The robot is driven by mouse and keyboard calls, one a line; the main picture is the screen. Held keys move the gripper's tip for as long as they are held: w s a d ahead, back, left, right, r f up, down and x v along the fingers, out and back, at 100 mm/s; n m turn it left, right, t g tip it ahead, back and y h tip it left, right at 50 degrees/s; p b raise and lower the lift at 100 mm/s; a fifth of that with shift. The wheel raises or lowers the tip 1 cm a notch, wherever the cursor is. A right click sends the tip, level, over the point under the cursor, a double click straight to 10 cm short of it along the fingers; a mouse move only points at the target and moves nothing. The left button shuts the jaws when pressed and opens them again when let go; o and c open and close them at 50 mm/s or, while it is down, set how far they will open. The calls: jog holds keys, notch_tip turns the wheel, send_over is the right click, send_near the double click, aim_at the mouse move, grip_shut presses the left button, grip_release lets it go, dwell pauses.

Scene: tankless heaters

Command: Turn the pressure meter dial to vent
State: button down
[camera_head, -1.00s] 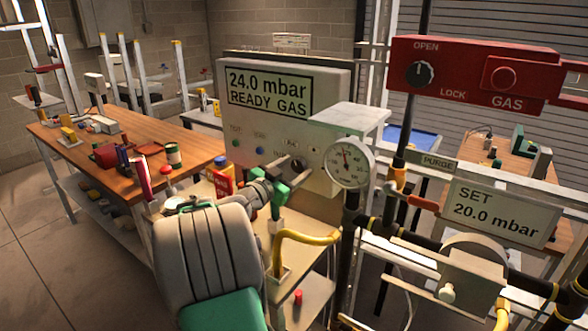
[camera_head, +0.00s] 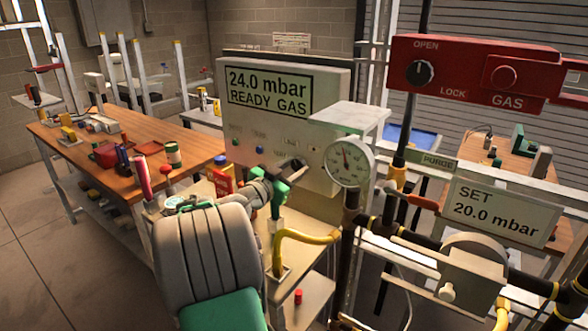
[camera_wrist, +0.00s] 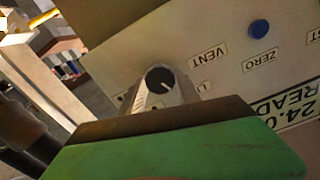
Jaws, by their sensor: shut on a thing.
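The pressure meter (camera_head: 335,100) is a pale box reading 24.0 mbar READY GAS, with small labelled buttons on its lower front. In the wrist view its dial (camera_wrist: 159,79) is a round dark knob with a short white mark pointing to the lower right of the picture. The VENT label (camera_wrist: 208,55) is on the panel to the right of the dial. My gripper (camera_head: 291,168) is at the lower right of the meter's front, shut on the dial. In the head view the gripper hides most of the dial, so its setting is hard to read there.
A round gauge (camera_head: 348,162) stands close to the right of my gripper. A yellow hose (camera_head: 305,238) runs below it. A red gas valve box (camera_head: 470,72) and a SET 20.0 mbar sign (camera_head: 503,211) are at the right. A cluttered wooden bench (camera_head: 75,160) is at the left.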

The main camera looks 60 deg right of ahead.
jog(key=n, duration=0.4)
jog(key=shift+b, duration=0.35)
jog(key=n, duration=0.4)
jog(key=shift+n+p, duration=0.3)
jog(key=shift+p, duration=0.1)
jog(key=c, duration=0.9)
grip_release()
jog(key=shift+o, duration=0.2)
jog(key=shift+a, duration=0.1)
